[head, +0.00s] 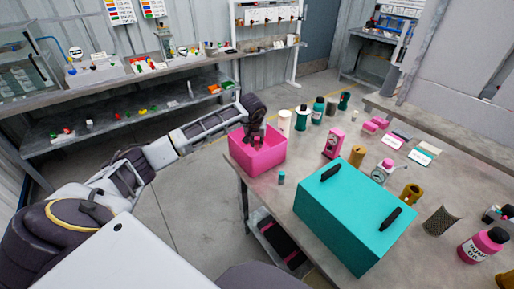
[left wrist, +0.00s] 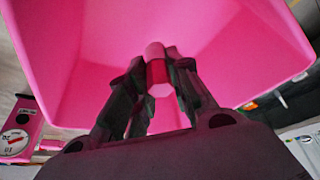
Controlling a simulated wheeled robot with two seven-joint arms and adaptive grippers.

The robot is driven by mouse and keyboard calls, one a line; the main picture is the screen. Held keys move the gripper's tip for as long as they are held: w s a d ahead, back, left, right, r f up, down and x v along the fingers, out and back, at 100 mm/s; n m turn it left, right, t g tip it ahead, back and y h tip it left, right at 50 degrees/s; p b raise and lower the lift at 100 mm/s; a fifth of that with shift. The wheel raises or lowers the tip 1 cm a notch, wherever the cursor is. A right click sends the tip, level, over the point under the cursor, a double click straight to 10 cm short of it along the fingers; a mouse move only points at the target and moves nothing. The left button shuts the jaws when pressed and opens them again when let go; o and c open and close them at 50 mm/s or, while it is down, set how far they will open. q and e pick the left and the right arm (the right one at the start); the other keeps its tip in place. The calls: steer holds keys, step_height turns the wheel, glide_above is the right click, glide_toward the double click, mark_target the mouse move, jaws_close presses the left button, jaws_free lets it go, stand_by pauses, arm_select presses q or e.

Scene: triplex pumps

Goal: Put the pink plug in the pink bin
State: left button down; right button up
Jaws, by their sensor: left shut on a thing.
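The pink bin (head: 258,157) stands at the near left corner of the workbench, and its inside fills most of the left wrist view (left wrist: 230,50). My left gripper (head: 257,138) reaches down over the bin's opening. In the left wrist view its two fingers (left wrist: 157,85) are shut on the pink plug (left wrist: 156,58), a small pink piece with a darker red-pink band. The plug is held within the bin's opening, above its floor. Whether it touches the bin cannot be told. My right gripper is not in view.
A large teal box (head: 355,215) with black handles stands on the workbench (head: 290,180) right of the bin. A small teal plug (head: 281,178) stands between them.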

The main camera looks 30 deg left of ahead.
mark_target(257, 147)
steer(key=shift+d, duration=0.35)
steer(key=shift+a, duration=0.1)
arm_select(q)
steer(key=shift+f, duration=1.9)
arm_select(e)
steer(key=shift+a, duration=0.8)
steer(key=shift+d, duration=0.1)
